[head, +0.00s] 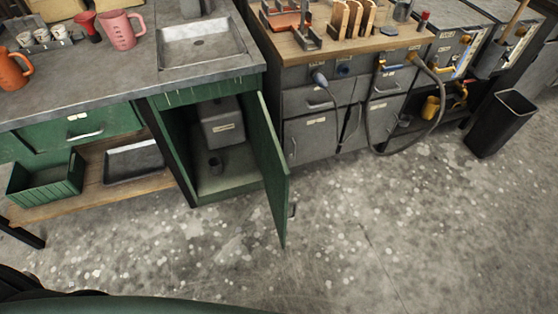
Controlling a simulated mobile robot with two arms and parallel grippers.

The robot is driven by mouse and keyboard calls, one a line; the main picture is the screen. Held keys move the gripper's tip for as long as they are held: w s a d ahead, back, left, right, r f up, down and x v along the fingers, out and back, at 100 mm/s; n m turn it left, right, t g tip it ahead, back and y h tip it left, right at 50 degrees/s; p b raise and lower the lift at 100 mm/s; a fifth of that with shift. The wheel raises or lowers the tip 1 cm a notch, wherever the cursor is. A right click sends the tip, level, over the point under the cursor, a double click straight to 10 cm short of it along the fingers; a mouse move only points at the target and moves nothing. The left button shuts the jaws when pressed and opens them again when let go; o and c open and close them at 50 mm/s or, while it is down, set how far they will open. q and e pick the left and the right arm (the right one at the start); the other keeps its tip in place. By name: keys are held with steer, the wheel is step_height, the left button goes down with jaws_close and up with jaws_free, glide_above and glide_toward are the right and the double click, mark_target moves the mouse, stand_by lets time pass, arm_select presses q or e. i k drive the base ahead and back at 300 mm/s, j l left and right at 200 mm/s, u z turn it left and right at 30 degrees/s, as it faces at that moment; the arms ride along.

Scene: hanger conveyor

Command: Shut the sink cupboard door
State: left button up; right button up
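The green sink cupboard door (269,165) stands open, swung out from its right side toward me. A small dark handle (292,210) shows at its free edge. The open cupboard (212,185) holds a grey box (222,122) and a small dark cup (215,165) on its floor. The sink basin (203,42) is set in the worktop above. Neither of my grippers shows in the head view.
The concrete floor (345,235) in front is clear. Grey cabinets (310,138) with a hanging hose (432,122) stand right of the door. A black bin (500,123) is at the far right. A shelf with a green crate (46,180) and a dark tray (133,161) is on the left.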

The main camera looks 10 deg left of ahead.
mark_target(277, 173)
steer(key=i+l+u, duration=0.1)
steer(key=i+l, duration=0.15)
steer(key=i+l+u, duration=0.1)
steer(key=i+l, duration=0.15)
steer(key=l, duration=0.25)
steer(key=i+l+u, duration=0.1)
steer(key=l, duration=0.25)
steer(key=i+l+u, duration=0.1)
steer(key=i+l, duration=0.2)
steer(key=l, duration=0.15)
steer(key=u, duration=1.05)
